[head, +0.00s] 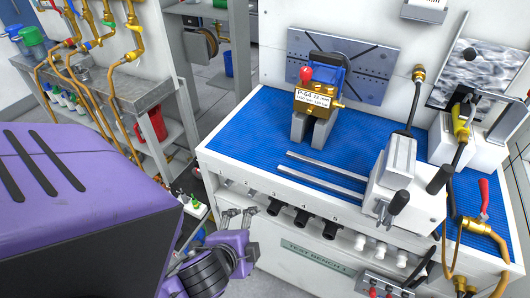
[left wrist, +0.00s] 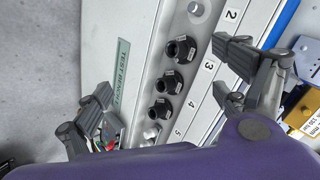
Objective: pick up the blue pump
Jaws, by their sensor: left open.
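The blue pump (head: 328,75) has a blue body, brass-coloured front, red knob and white label. It sits upright on grey supports on the blue mat (head: 250,130) of the test bench. Part of it shows at the right edge of the left wrist view (left wrist: 303,115). My left gripper (head: 238,214) is open and empty, low in front of the bench's front panel, apart from the pump. Its two spread fingers show in the left wrist view (left wrist: 162,82) above the row of black ports. My right gripper is in neither view.
Black ports (head: 302,217) line the bench front. A shelf with hoses and bottles (head: 110,100) stands left. The mat left of the pump is clear.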

